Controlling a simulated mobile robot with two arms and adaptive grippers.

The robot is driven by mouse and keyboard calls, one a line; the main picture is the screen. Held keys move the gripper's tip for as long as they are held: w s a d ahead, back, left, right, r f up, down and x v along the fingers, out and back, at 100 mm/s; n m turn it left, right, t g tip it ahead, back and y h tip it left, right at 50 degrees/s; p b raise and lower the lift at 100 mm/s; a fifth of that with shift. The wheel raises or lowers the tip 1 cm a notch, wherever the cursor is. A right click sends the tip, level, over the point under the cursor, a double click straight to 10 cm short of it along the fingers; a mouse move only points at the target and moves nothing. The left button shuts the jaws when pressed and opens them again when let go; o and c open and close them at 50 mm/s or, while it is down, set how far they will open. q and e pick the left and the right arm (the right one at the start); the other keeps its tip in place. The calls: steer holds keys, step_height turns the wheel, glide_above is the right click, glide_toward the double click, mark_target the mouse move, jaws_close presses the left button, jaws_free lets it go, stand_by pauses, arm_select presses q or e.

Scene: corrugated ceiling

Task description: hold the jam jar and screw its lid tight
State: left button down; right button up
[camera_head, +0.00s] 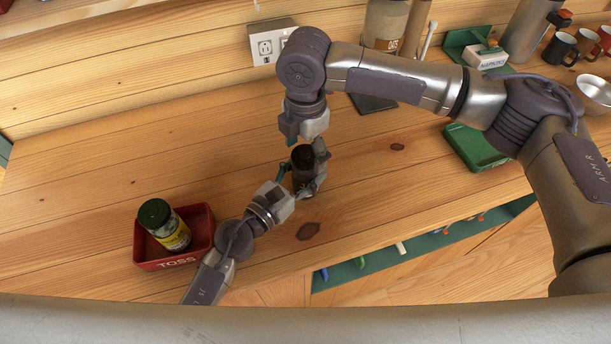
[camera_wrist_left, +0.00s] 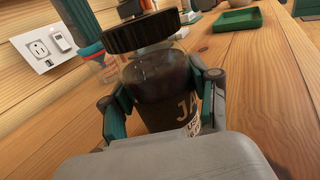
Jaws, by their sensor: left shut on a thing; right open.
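The jam jar (camera_head: 301,176) is dark with a label reading "JA"; the label shows in the left wrist view (camera_wrist_left: 186,112). My left gripper (camera_head: 303,181) is shut around its sides and holds it over the middle of the bench. The black ridged lid (camera_wrist_left: 142,32) is at the jar's mouth, looking tilted and offset to the left in the wrist view; I cannot tell whether it is seated. From above, the lid (camera_head: 302,153) covers the jar's top. My right gripper (camera_head: 302,142) points down from above, open, at the lid; its fingertips are partly hidden.
A red tray (camera_head: 174,264) marked "TOSS" at left holds another jar (camera_head: 164,225) with a dark green lid. A green tray (camera_head: 474,147) lies right. A wall socket (camera_head: 269,45), bottles and mugs (camera_head: 560,47) line the back.

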steer(key=shift+c, duration=0.3)
steer(key=c, duration=1.2)
steer(key=shift+o, duration=0.2)
steer(key=m, duration=0.3)
steer(key=shift+m, duration=0.4)
steer(key=m, duration=0.4)
steer(key=shift+m, duration=0.3)
steer(key=m, duration=0.4)
steer(key=shift+f, duration=0.1)
steer(key=m, duration=0.5)
steer(key=o, duration=1.4)
